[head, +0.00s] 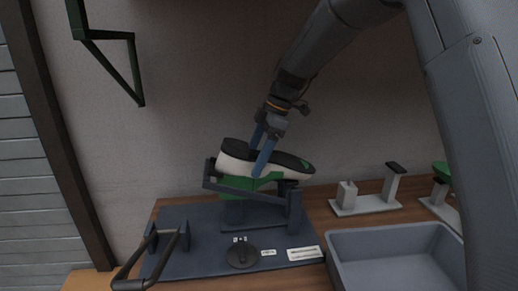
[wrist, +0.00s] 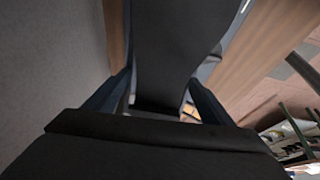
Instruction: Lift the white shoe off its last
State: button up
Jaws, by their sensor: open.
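The white shoe (head: 236,166) sits sole-up on the green last (head: 238,184), which rests on a dark blue stand (head: 292,208). Its dark sole faces up and a green patch shows near its right end. My gripper (head: 255,163) points down at the middle of the shoe with blue fingers open. One finger passes in front of the near side; the other is at the far side, its tip hidden. In the wrist view the dark sole (wrist: 163,50) lies between the two fingers (wrist: 155,98). I cannot tell whether the fingers touch the shoe.
A dark lever handle (head: 150,262) and a round black disc (head: 242,258) are on the stand's base plate. A grey-blue bin (head: 340,240) stands at the right front. A grey empty holder (head: 366,205) is behind it. A green wall bracket (head: 117,67) hangs at upper left.

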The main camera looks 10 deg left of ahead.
jog(key=shift+c, duration=0.2)
jog(key=c, duration=1.4)
jog(key=o, duration=0.5)
jog(key=c, duration=0.4)
jog(key=shift+c, duration=0.2)
jog(key=shift+r, duration=0.1)
